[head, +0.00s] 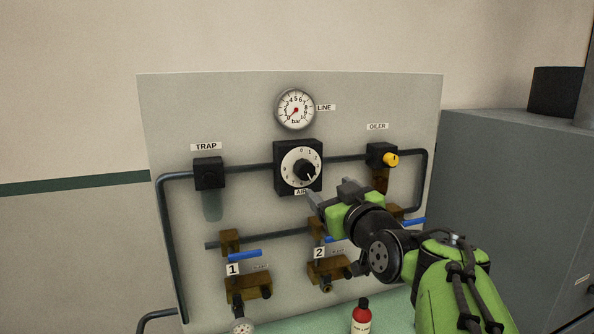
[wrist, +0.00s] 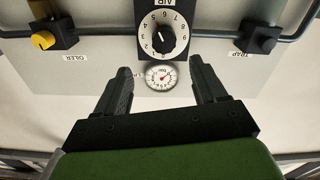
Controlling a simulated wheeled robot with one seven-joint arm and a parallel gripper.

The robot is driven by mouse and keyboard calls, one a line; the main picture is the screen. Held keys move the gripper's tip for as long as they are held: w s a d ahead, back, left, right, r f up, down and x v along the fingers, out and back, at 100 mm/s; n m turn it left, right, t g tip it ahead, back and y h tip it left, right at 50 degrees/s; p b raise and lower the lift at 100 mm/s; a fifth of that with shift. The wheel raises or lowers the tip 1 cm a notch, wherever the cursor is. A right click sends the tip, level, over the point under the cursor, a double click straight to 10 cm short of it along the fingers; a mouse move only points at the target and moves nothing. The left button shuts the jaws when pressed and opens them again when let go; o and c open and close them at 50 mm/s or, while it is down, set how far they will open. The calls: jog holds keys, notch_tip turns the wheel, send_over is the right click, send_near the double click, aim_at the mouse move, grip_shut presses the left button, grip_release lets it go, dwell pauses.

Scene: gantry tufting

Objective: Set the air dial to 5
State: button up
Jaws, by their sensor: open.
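The air dial (head: 289,156) is a white numbered face with a black knob (head: 304,171) on a black square block, in the upper middle of the grey panel. In the wrist view the dial (wrist: 177,47) shows upside down at the top centre, and the knob's white mark points to the upper left, around 4 or 5; I cannot tell exactly. My gripper (head: 331,193) is open and empty, below and right of the dial in the head view. In the wrist view my gripper's fingers (wrist: 163,74) stand apart, with the dial beyond them. Nothing touches the knob.
A line gauge (head: 296,109) with a red needle sits above the dial. The trap (head: 208,173) is left, the oiler (head: 381,155) with a yellow knob is right. Pipes and valves with blue handles (head: 245,255) lie below.

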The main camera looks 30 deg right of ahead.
aim_at(307, 174)
jog(key=p+x, duration=0.1)
jog(key=x, duration=0.6)
jog(key=p+x, duration=0.1)
jog(key=x, duration=0.3)
jog(key=shift+w+a+p, duration=0.2)
jog(key=shift+a+p, duration=0.05)
jog(key=shift+p, duration=0.1)
jog(key=shift+w, duration=0.2)
jog(key=shift+s, duration=0.1)
jog(key=shift+c, duration=0.6)
jog(key=c, duration=0.9)
jog(key=shift+b, duration=0.45)
jog(key=shift+c, duration=0.2)
